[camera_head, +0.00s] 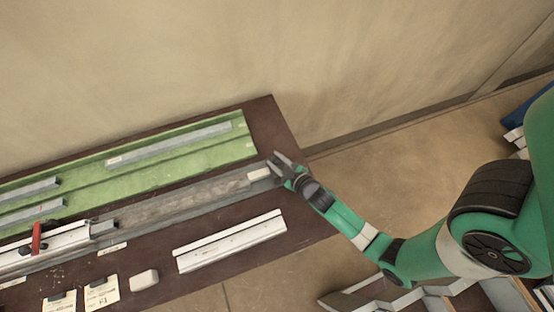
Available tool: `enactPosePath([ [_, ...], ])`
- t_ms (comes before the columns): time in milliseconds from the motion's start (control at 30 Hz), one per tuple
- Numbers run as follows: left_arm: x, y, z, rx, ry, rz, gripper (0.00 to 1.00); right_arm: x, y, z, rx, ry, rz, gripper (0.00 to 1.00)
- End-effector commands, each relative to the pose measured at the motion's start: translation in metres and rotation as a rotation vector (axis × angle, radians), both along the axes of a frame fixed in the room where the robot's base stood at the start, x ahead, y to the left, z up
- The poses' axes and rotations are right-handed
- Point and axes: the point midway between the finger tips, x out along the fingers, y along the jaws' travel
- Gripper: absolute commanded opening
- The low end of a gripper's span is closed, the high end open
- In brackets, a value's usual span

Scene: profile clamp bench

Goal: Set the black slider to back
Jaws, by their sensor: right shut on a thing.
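My right gripper (274,163) is at the right end of the long grey rail (180,203), just beside a pale block (258,174) on that rail. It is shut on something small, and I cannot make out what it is. Two small black pieces sit on paper cards at the bench's front left, one at the left card (62,295) and one at the right card (97,282). I cannot tell whether either is the black slider; no black slider shows clearly. My left gripper is not in view.
A green panel (240,148) with grey profiles lies at the back of the dark bench (275,125). A red lever (36,240) stands on a white fixture at left. A white profile (230,240) and a loose pale block (144,279) lie in front.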

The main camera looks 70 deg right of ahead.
Motion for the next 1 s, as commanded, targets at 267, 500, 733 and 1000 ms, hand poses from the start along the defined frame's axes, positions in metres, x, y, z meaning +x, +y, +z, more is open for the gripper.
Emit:
enactPosePath([
  [267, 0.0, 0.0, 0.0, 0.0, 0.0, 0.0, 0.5, -0.001, -0.002, 0.001, 0.0, -0.002, -0.004, 0.43],
  [500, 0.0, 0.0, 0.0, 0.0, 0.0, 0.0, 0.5, -0.001, -0.001, 0.0, 0.0, -0.002, -0.003, 0.68],
  [733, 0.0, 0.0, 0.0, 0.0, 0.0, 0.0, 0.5, -0.002, 0.001, 0.001, 0.001, 0.0, -0.002, 0.68],
  [1000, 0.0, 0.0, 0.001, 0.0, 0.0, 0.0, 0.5, -0.041, 0.024, 0.015, 0.001, 0.002, -0.001, 0.68],
])
